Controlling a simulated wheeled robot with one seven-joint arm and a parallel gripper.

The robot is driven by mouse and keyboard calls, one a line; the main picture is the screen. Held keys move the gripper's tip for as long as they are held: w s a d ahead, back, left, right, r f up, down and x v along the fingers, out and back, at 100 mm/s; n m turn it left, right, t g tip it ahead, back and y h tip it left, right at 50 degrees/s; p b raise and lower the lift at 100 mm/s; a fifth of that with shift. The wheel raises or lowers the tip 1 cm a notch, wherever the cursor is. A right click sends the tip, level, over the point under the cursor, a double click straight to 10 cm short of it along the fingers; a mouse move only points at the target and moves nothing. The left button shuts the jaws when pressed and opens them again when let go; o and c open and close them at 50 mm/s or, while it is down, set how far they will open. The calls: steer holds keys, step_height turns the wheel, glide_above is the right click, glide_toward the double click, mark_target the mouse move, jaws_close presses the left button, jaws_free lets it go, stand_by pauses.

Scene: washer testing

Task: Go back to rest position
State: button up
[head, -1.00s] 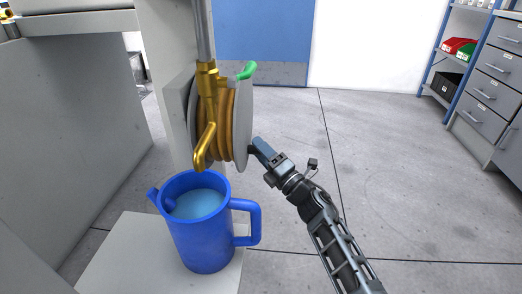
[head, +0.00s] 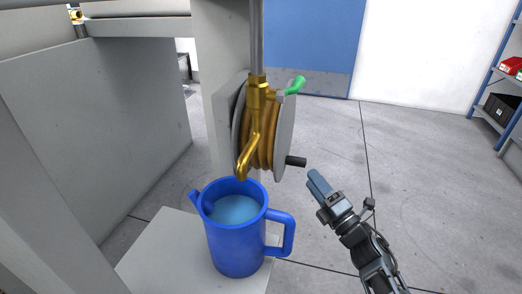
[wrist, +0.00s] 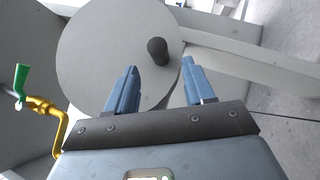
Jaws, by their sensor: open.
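My gripper (head: 317,184) is to the right of the hose reel (head: 284,135) in the head view. In the wrist view my gripper (wrist: 160,80) has its two blue fingers apart, with nothing between them. The reel's grey disc (wrist: 95,60) fills the space beyond the fingers, and its dark crank handle (wrist: 157,50) shows past the fingertips. In the head view the handle (head: 296,161) stands apart from my gripper, with a gap of floor between them.
A blue jug (head: 235,245) holding blue liquid stands on a light platform (head: 165,250) below the brass tap (head: 256,110). The tap has a green lever (head: 295,85). A shelf with bins (head: 500,105) is at the far right. The floor right of my arm is clear.

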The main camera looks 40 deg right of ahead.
steer(key=s+a+f+m+g, duration=0.1)
steer(key=s+a+m+g, duration=0.1)
steer(key=s+a+m, duration=1.05)
steer(key=s+a+r+m+g+y, duration=0.1)
steer(key=s+a+r+m, duration=0.25)
steer(key=s, duration=0.35)
steer(key=s+a+r+m+g, duration=0.2)
steer(key=s+a, duration=0.2)
steer(key=s, duration=0.3)
steer(key=s+a+r+m+g+y, duration=0.1)
steer(key=s+a+r+m, duration=0.15)
steer(key=s, duration=0.45)
step_height(320, 180, up, 33)
steer(key=p, duration=3.2)
steer(key=shift+s+a+f+p, duration=0.15)
steer(key=shift+a+f+p, duration=0.05)
steer(key=shift+a+p, duration=0.15)
steer(key=shift+d, duration=0.1)
